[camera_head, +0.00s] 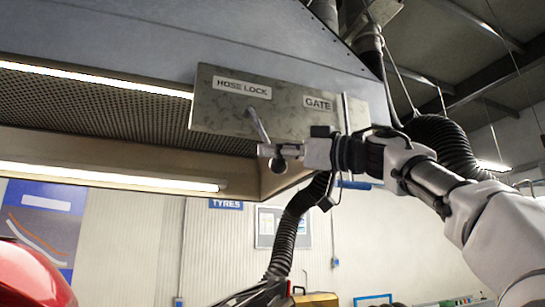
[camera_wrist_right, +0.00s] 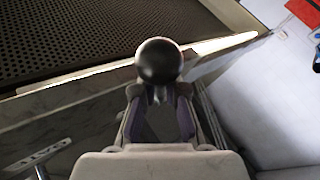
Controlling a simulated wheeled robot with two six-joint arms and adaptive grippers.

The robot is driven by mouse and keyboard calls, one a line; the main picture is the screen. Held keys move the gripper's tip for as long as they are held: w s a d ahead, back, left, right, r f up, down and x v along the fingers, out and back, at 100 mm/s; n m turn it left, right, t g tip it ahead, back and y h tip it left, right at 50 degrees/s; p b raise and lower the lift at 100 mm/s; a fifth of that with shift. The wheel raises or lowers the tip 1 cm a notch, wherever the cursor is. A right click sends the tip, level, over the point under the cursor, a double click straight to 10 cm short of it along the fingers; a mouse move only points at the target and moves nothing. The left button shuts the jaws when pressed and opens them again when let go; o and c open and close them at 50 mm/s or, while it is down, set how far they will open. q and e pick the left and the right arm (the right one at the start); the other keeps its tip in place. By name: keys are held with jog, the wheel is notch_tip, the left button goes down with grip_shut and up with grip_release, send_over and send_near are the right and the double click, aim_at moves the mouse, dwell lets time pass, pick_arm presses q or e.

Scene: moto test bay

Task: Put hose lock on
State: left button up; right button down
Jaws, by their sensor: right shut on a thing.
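The hose lock lever (camera_head: 258,125) is a short metal rod on a metal panel (camera_head: 225,112), below the label "HOSE LOCK" (camera_head: 242,88). It slants down to the right and ends in a dark round knob (camera_head: 278,165). My right gripper (camera_head: 284,151) is at the lever's lower end, just under the panel's edge. In the right wrist view the dark ball knob (camera_wrist_right: 159,60) sits at the fingertips of the right gripper (camera_wrist_right: 158,92), which is shut on it. The rod behind the knob is hidden in that view. My left gripper is not in view.
A black ribbed hose (camera_head: 290,225) hangs below my right arm. A lit hood edge (camera_head: 110,177) runs along the left.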

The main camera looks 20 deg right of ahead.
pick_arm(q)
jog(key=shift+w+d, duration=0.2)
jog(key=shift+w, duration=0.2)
pick_arm(e)
jog(key=shift+w+d, duration=0.1)
jog(key=shift+d, duration=0.05)
jog(key=c, duration=1.2)
grip_release()
jog(key=shift+w+f, duration=0.1)
jog(key=shift+w, duration=0.2)
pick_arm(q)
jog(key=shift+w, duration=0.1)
pick_arm(e)
jog(key=shift+s, duration=0.3)
